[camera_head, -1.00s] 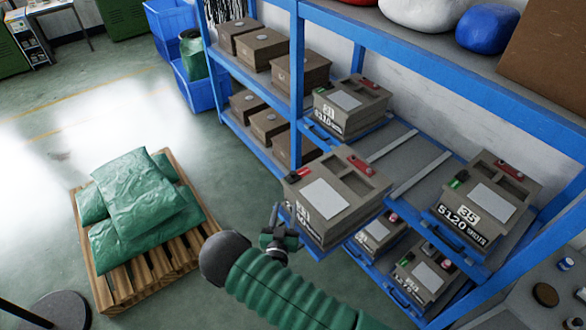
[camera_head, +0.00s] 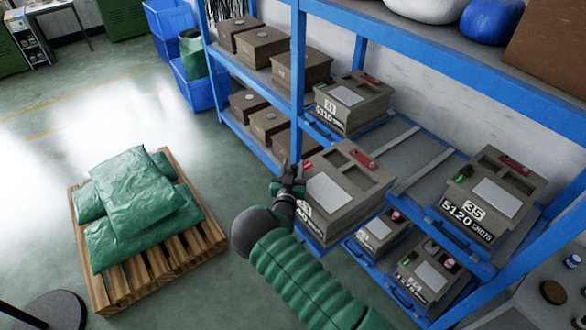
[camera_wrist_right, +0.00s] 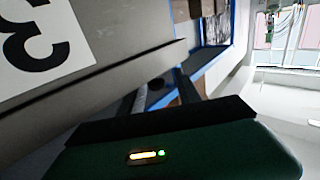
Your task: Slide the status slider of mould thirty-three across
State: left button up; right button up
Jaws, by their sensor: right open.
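The mould nearest my right arm (camera_head: 345,180) is a grey-brown box with a pale top plate and a red part at its back. Its front label is partly hidden by my arm, so I cannot read its whole number. A small red-marked slider (camera_head: 307,168) shows at its left top corner, partly behind my fingers. My right gripper (camera_head: 292,166) is open and empty beside that corner. In the right wrist view the fingers (camera_wrist_right: 163,88) reach along the mould's side (camera_wrist_right: 115,55), close to a ledge, with a large digit 3 on its label (camera_wrist_right: 35,45). I cannot tell if they touch.
Other moulds sit on the blue rack (camera_head: 420,40): one marked 31 (camera_head: 350,100), one marked 35 (camera_head: 485,190), and two lower ones (camera_head: 378,230) (camera_head: 428,270). A pallet with green sacks (camera_head: 140,215) stands left on the floor. The floor between pallet and rack is open.

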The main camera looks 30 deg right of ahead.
jog(key=shift+c, duration=0.6)
jog(key=shift+s+d, duration=0.1)
jog(key=shift+d, duration=0.15)
grip_shut()
jog(key=shift+f, duration=0.1)
jog(key=shift+a, duration=0.15)
